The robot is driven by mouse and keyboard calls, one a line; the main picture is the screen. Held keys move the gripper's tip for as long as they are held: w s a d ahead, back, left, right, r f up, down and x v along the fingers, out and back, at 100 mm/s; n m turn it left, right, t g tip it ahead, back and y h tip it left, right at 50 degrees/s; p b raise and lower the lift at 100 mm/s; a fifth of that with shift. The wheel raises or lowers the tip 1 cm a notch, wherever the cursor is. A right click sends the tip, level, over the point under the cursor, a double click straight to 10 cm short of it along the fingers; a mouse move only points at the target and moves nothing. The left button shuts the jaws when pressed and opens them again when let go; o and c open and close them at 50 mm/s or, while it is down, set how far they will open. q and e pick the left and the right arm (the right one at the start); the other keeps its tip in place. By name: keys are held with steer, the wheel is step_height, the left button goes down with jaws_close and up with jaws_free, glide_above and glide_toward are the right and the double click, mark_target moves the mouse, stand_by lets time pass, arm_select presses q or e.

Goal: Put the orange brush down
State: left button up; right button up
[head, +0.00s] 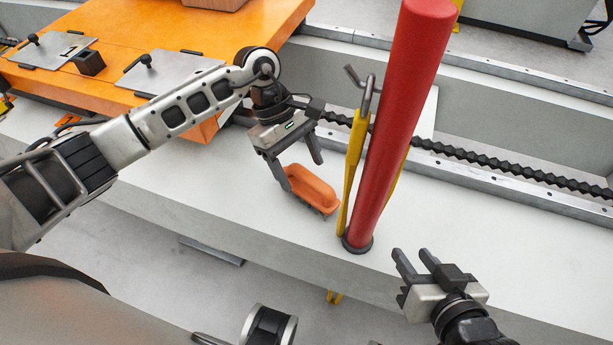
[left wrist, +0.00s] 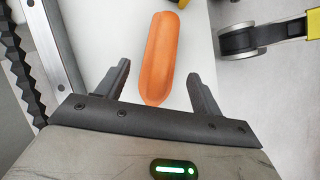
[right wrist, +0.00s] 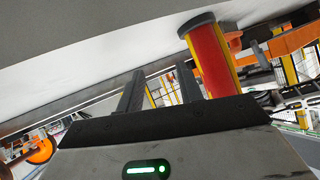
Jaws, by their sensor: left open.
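The orange brush (head: 312,187) lies on the light grey ledge (head: 270,235), just left of the foot of the red post. Its dark bristles show along its lower edge. My left gripper (head: 298,170) is open just above and to the left of the brush, its fingers apart. In the left wrist view the brush (left wrist: 160,60) lies between and beyond the open fingertips (left wrist: 162,82), with a gap on both sides. My right gripper (head: 415,262) is open and empty at the lower right, in front of the ledge.
A red post (head: 400,110) with a yellow handle (head: 353,165) stands right of the brush. A dark ribbed screw (head: 480,157) runs along the back. An orange table (head: 120,45) with metal plates is at the upper left. The ledge's front left is clear.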

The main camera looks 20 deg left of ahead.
arm_select(q)
steer(key=v, duration=0.6)
steer(key=shift+a+r+p, duration=0.1)
steer(key=shift+r+p, duration=0.15)
steer(key=shift+p, duration=0.1)
arm_select(e)
steer(key=shift+s+d+f+g, duration=0.15)
steer(key=shift+d+f+g, duration=0.05)
steer(key=shift+f+g, duration=0.1)
steer(key=shift+w+f, duration=0.1)
steer(key=shift+w, duration=0.15)
arm_select(q)
steer(key=shift+w+a+r, duration=0.1)
steer(key=shift+a+r, duration=0.05)
steer(key=shift+r, duration=0.2)
